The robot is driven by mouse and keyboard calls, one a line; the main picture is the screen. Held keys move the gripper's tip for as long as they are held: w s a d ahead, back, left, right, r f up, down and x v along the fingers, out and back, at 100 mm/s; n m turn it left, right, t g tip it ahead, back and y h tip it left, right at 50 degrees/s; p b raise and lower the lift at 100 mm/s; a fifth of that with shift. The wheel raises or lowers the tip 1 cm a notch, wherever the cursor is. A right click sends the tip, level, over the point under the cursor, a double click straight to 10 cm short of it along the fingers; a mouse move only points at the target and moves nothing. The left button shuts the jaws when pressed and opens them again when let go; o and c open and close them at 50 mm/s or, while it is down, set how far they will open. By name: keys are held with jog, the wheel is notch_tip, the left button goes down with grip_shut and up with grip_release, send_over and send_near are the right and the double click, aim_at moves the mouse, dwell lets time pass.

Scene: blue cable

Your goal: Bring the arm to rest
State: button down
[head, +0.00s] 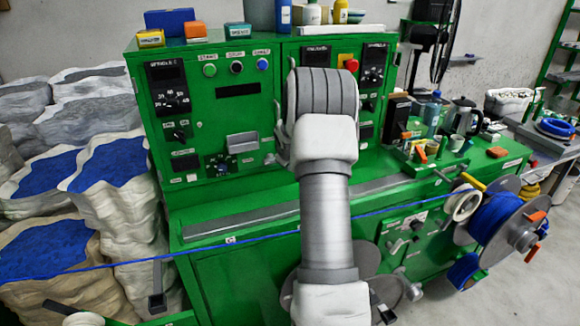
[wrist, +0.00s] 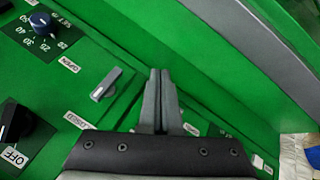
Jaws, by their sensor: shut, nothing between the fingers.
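My gripper (wrist: 160,75) shows in the wrist view with its two grey fingers together and nothing between them. The fingertips are in front of the green machine (wrist: 225,75); I cannot tell whether they touch it. In the head view my arm (head: 325,215) reaches up from the bottom to the machine's control panel (head: 225,110). The arm hides the middle of the panel there, and the fingers cannot be made out clearly.
In the wrist view a grey lever (wrist: 106,84) and a black knob (wrist: 14,122) lie left of the fingers. A blue cable (head: 130,262) crosses the head view toward a blue spool (head: 497,220) at right. White sacks (head: 115,190) fill the left. A kettle (head: 465,115) stands right.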

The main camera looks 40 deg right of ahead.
jog(key=s+d+r, duration=0.2)
jog(key=s+r, duration=0.3)
jog(key=r, duration=0.2)
jog(key=shift+s+r+b, duration=0.15)
jog(key=shift+r+b, duration=0.2)
jog(key=shift+r, duration=0.05)
